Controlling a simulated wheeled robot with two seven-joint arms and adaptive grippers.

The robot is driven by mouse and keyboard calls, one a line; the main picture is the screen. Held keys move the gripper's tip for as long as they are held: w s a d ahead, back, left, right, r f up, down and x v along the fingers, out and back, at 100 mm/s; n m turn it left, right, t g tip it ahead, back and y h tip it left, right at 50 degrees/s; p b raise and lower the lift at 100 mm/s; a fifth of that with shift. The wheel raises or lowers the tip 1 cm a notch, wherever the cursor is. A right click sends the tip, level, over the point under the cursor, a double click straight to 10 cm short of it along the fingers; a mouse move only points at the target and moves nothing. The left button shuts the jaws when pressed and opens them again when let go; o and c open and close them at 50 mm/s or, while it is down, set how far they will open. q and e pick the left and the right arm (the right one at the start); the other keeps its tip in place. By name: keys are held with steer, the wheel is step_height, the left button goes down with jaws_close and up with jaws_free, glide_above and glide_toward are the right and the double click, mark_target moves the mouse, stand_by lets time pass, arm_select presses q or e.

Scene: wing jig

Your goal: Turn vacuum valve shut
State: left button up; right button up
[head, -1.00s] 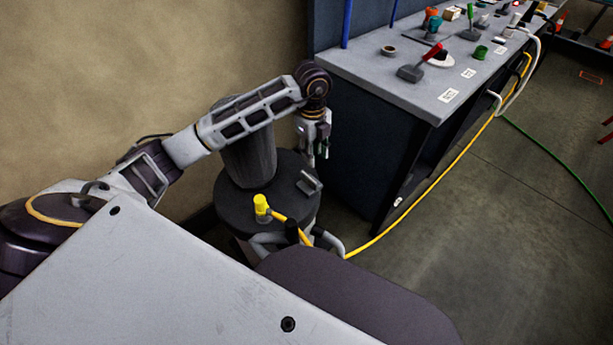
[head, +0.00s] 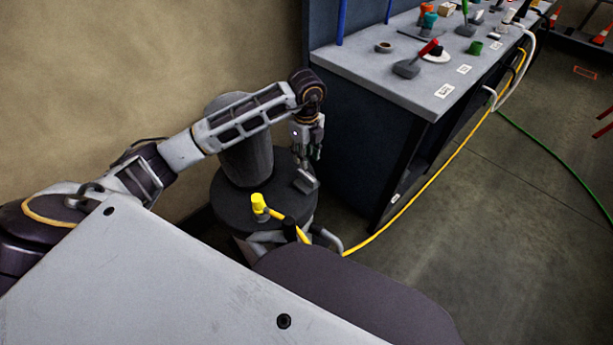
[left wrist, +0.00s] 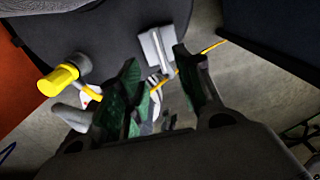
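A dark round drum (head: 226,208) stands on the floor beside the bench, with a dark cylinder (head: 247,160) on top. A grey flat lever (head: 306,181) stands up at the drum's right edge; it also shows in the left wrist view (left wrist: 156,50). A yellow-capped fitting (head: 259,204) rises at the drum's front (left wrist: 58,80). I cannot tell for sure which of these is the valve. My left gripper (head: 312,157) points down just above the grey lever. In the left wrist view its green-padded fingers (left wrist: 155,62) are apart, with the lever near the tips. Contact is unclear. My right gripper is out of view.
A grey-topped bench (head: 385,85) with tools stands close to the right of my left gripper. A yellow hose (head: 420,190) runs from the drum along the bench front. A plain wall (head: 130,70) is behind. Open floor (head: 500,250) lies to the right.

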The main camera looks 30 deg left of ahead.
mark_target(306, 175)
arm_select(q)
step_height(306, 175, down, 9)
steer(key=shift+r+b, duration=0.1)
steer(key=shift+b, duration=0.4)
steer(key=shift+f, duration=0.85)
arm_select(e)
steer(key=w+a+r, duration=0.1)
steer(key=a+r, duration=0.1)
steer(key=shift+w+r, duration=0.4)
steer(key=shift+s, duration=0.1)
arm_select(q)
jaws_close()
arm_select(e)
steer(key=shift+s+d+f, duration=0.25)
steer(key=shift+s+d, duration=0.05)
